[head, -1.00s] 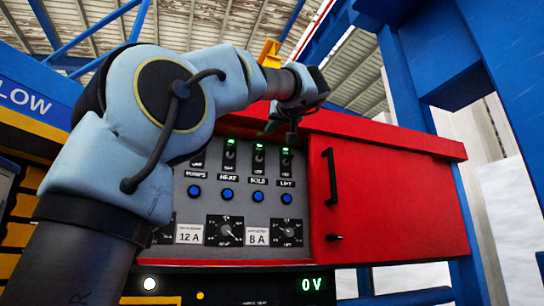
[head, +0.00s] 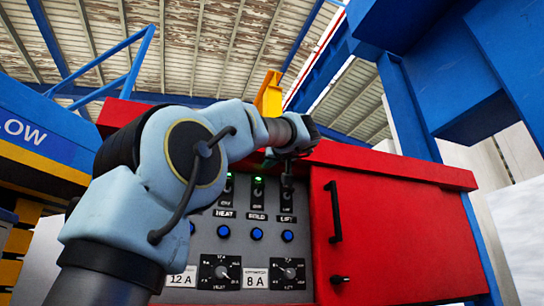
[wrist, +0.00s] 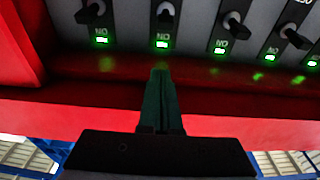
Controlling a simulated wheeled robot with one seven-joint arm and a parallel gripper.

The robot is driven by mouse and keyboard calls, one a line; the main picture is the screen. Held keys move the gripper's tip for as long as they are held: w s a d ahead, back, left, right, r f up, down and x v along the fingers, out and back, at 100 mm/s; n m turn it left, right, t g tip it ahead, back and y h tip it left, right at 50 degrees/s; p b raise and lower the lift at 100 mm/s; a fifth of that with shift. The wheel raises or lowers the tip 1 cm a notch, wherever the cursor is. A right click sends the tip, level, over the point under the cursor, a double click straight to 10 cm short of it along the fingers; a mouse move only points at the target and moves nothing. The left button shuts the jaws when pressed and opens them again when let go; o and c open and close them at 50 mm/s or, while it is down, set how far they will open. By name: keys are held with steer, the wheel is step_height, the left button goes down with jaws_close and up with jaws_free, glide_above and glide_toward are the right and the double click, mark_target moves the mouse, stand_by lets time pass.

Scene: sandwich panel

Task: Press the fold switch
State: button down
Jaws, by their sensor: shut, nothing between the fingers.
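The fold switch (head: 258,197) is a black toggle in the panel's upper row, above its label and a blue button, with a lit green lamp above it. In the upside-down wrist view it is the second toggle from the left (wrist: 165,14), its ON lamp lit. My gripper (head: 287,183) is shut and empty. In the head view its tip overlaps the top of the lift switch (head: 287,201) and hides the lift lamp. In the wrist view the fingers (wrist: 159,72) line up with the fold switch, with a visible gap between the tips and its lamp.
The heat switch (head: 228,195) stands left of the fold switch. Blue buttons (head: 257,234) and dials (head: 288,273) sit below. A red door (head: 400,230) with a black handle (head: 333,212) is at the right. A red ledge (wrist: 240,128) lies beside the fingers in the wrist view.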

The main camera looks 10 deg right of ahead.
mark_target(260, 189)
steer(key=shift+w+a+f+p, duration=0.15)
steer(key=shift+w+f+p, duration=0.3)
steer(key=shift+w+f, duration=0.45)
steer(key=shift+w+a+f+p, duration=0.15)
steer(key=shift+w+f+p, duration=0.3)
steer(key=shift+w+f, duration=0.4)
